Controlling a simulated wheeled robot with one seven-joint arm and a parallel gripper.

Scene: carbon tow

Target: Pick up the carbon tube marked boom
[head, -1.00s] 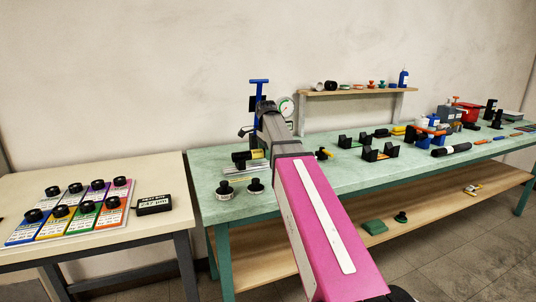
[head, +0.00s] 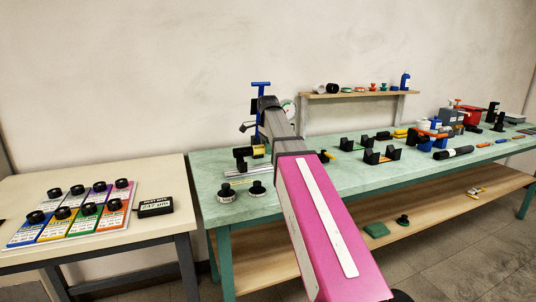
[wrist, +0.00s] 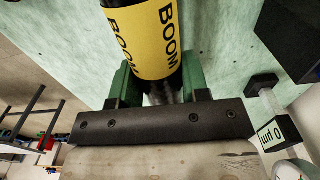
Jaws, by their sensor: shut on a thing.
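The carbon tube marked boom (wrist: 150,38) is black with a yellow label reading BOOM, seen close up in the wrist view. My gripper (wrist: 157,84) has green fingers on both sides of it and is shut on it. In the head view the boom tube (head: 258,151) shows as a black and yellow piece at the left end of the green bench (head: 222,171), beside my arm. My gripper is mostly hidden there behind my arm. The tube's far end is cut off in the wrist view.
A blue-handled stand with a dial (head: 289,108) is close behind my arm. Two black round pieces (head: 257,188) stand near the bench's front left. Black cradles (head: 382,157) and another black tube (head: 454,152) lie to the right. A shelf (head: 340,95) stands at the back.

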